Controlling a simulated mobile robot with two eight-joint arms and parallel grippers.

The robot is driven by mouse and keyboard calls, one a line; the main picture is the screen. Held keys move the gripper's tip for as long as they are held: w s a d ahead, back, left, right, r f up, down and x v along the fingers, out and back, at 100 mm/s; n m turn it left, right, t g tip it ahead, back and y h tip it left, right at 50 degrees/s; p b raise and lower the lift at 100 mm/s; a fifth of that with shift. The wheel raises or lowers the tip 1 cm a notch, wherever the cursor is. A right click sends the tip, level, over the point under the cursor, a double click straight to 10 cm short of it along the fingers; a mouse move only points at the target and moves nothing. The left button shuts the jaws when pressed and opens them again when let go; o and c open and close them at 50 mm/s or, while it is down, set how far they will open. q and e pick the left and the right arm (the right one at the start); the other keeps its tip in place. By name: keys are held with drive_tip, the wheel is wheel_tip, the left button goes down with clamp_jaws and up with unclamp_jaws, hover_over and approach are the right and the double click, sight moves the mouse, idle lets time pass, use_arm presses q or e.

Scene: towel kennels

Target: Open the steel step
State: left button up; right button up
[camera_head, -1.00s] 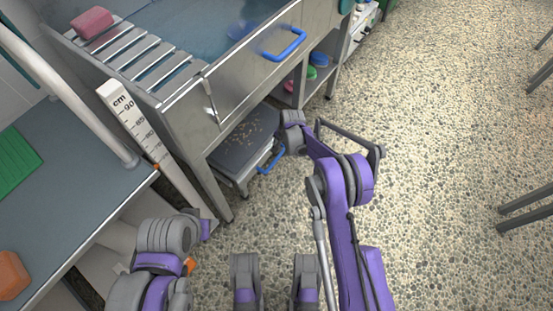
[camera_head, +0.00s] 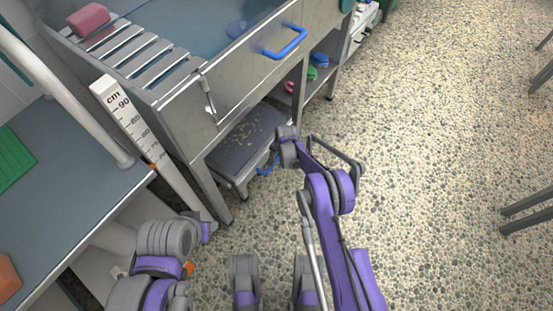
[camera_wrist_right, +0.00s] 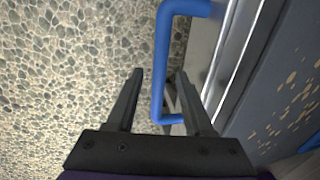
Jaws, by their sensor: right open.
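The steel step (camera_head: 246,138) is a low pull-out unit under the tub, with a dark speckled top. Its blue handle (camera_head: 262,168) is on the front, partly hidden by my right wrist in the head view. In the right wrist view, my right gripper (camera_wrist_right: 161,74) is open, with one finger on each side of the blue handle (camera_wrist_right: 162,60). The fingers look apart from the bar; depth is hard to judge. The step's metal edge (camera_wrist_right: 236,62) lies to the right. My left arm is at the lower left of the head view, but its fingers do not show.
The steel tub above has another blue handle (camera_head: 284,43) on its front panel. A white centimetre scale post (camera_head: 132,122) stands left of the step. A grey table (camera_head: 70,190) is at the left. Open speckled floor (camera_head: 430,130) lies to the right.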

clamp_jaws()
idle(1.3)
